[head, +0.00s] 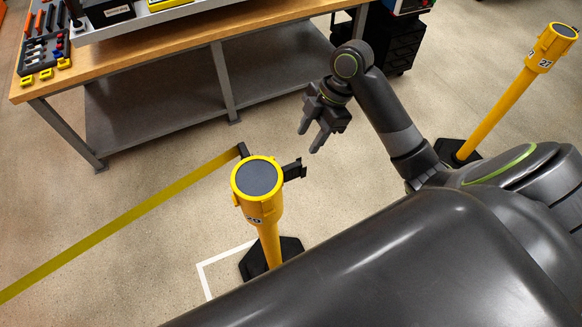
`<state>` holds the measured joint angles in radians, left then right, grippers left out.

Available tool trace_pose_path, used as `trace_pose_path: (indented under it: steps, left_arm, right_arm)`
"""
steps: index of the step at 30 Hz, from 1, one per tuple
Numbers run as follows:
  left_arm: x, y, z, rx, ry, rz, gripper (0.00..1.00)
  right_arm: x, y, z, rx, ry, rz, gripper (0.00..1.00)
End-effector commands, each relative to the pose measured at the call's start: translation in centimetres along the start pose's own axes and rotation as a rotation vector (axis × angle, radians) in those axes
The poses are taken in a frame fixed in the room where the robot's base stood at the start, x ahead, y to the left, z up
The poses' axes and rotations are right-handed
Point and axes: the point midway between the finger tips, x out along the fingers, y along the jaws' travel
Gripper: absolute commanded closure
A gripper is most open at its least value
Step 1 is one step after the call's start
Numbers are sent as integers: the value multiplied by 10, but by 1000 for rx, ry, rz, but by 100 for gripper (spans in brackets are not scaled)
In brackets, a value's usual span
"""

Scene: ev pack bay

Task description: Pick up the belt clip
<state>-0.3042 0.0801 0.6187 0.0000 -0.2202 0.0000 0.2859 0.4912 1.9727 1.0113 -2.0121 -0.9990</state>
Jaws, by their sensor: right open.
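A yellow post (265,235) with a dark round cap stands upright in front of my body. A small black clip (294,170) sticks out from the right side of its head and appears to be the belt clip. My right gripper (310,139) is open and empty, pointing down. In the picture it is just above and to the right of the clip, apart from it. A yellow belt (120,225) runs from a black end piece (243,150) at the post's head to the left edge. My left gripper is not in view.
A workbench (150,58) with a lower shelf stands behind, holding a tool board (43,42) at left. A second yellow post (500,105) stands at right. A dark wheeled cabinet (390,38) is at the back. White tape (206,268) marks the floor near the first post.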

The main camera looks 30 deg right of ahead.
Motion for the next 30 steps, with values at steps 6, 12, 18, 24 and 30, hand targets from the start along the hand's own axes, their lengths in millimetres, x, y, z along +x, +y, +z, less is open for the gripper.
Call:
trace_pose_path:
  steps: [6,12,18,24,30]
  left_arm:
    - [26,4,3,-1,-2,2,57]
    - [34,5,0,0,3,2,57]
    - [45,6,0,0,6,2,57]
    - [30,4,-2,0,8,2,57]
    - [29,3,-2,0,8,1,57]
  right_arm:
    - [53,0,1,2,4,-1,56]
    - [72,0,1,2,1,2,56]
    - [91,-2,2,4,2,0,56]
    - [114,-4,0,6,4,-3,56]
    - [124,-3,1,2,0,1,56]
